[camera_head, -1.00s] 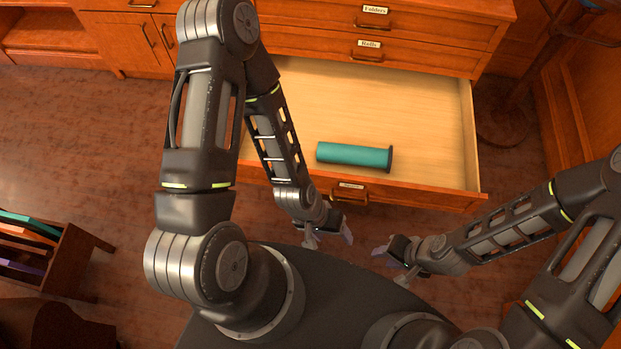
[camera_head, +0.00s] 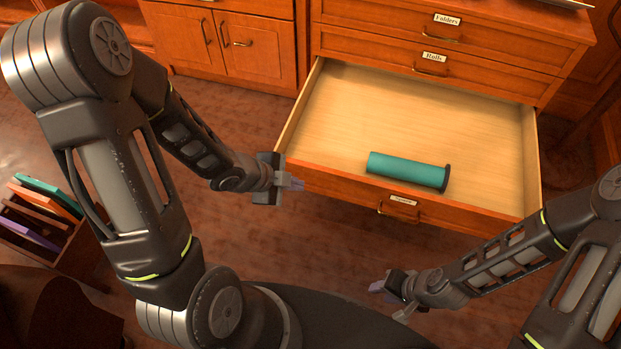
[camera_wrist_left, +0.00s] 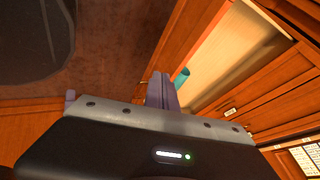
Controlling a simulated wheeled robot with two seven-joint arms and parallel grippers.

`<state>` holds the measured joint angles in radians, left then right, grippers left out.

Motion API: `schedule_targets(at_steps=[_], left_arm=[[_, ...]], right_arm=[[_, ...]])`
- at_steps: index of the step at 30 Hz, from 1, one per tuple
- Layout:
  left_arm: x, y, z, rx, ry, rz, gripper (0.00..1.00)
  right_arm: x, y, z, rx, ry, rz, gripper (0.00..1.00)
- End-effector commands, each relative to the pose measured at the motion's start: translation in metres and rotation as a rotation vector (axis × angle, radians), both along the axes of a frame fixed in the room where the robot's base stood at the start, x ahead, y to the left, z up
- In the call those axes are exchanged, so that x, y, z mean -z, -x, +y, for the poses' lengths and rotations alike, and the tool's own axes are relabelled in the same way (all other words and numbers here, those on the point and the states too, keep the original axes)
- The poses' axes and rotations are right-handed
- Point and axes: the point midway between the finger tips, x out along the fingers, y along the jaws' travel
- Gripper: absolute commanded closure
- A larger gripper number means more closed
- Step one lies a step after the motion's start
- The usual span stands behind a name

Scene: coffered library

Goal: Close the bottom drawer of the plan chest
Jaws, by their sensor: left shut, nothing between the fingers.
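The bottom drawer (camera_head: 335,183) of the plan chest (camera_head: 388,52) is pulled far out, below the drawers labelled Folders and Rolls. Its front carries a label and a brass handle (camera_head: 398,211). A teal cylinder (camera_head: 405,170) with a dark end lies inside, near the front. My left gripper (camera_head: 292,182) is shut and empty beside the left end of the drawer front; whether it touches is unclear. In the left wrist view its fingers (camera_wrist_left: 162,92) are together, with the open drawer (camera_wrist_left: 235,55) beyond. My right gripper (camera_head: 380,287) is in front of the drawer, apart from it; its jaw state is unclear.
A cabinet with two doors (camera_head: 222,42) stands left of the chest. A low wooden rack (camera_head: 45,220) with coloured panels is at the lower left. The floor (camera_head: 330,245) in front of the drawer is clear.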

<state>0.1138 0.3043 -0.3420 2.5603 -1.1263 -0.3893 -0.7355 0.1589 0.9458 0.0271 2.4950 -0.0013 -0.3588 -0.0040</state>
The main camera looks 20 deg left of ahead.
Motion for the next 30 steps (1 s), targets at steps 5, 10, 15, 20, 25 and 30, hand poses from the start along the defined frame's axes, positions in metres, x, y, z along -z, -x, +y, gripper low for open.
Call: schedule_targets(at_steps=[5,10,15,20,25,30], left_arm=[[0.0,0.0,0.0,-0.004,0.001,0.002,1.0],[0.003,-0.001,-0.001,-0.004,0.002,0.002,1.0],[0.012,-0.004,-0.003,-0.004,0.005,0.002,1.0],[0.024,-0.011,-0.007,-0.003,0.004,-0.001,1.0],[0.049,-0.024,-0.018,-0.002,0.003,0.004,1.0],[0.078,-0.042,-0.031,-0.002,0.003,0.005,1.0]], right_arm=[[0.0,0.0,0.0,0.0,0.0,0.0,0.67],[0.005,0.0,0.0,0.0,0.0,0.001,0.67],[0.02,0.0,0.0,0.0,0.0,0.001,0.67],[0.045,0.001,0.0,0.0,0.0,0.001,0.67],[0.072,0.001,0.0,0.002,0.0,0.002,0.67],[0.094,0.0,0.0,0.003,0.0,0.002,0.67]])
